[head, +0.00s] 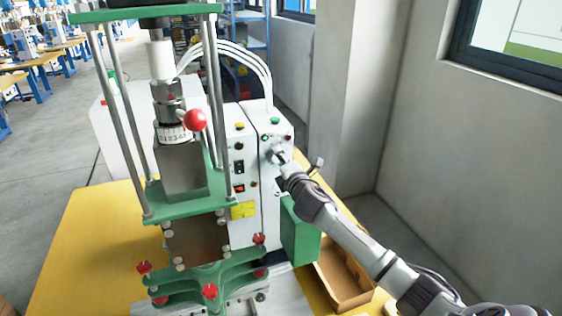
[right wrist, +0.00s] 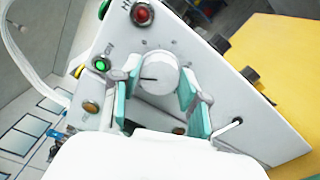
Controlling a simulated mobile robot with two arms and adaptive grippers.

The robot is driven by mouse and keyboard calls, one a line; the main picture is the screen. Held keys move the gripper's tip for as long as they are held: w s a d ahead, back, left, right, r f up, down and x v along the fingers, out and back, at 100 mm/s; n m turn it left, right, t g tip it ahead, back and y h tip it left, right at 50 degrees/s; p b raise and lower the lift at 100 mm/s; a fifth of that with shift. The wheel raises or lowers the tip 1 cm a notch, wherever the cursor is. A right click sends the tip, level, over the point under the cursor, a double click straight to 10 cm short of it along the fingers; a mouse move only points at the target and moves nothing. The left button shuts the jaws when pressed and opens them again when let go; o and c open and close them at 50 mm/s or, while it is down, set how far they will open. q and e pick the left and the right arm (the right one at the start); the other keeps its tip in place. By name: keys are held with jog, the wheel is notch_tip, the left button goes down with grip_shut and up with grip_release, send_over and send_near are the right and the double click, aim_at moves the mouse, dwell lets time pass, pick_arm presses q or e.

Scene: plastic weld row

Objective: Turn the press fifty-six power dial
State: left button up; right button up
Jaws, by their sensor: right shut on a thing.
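The power dial (right wrist: 153,73) is a round light knob with a dark pointer line, on the white front of a control box (head: 268,195). In the right wrist view its pointer lies toward the left. My right gripper (right wrist: 158,92) has its teal-padded fingers on either side of the dial and is shut on it. In the head view the right gripper (head: 279,158) reaches the box from the right and mostly hides the dial. The green-framed press (head: 182,207) stands just left of the box. My left gripper is in neither view.
Near the dial are a red lamp (right wrist: 142,14), a green button (right wrist: 100,64) and an amber button (right wrist: 91,107). A cardboard tray (head: 340,275) lies on the yellow table (head: 78,240), below my right arm. A wall closes off the right.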

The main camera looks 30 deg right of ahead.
jog(key=shift+f+m+b, duration=0.15)
jog(key=shift+m+b, duration=0.15)
jog(key=shift+m, duration=3.5)
jog(key=shift+f+m+b, duration=0.1)
jog(key=shift+m+b, duration=0.15)
jog(key=shift+m, duration=3.55)
jog(key=o, duration=1.1)
jog(key=v, duration=1.2)
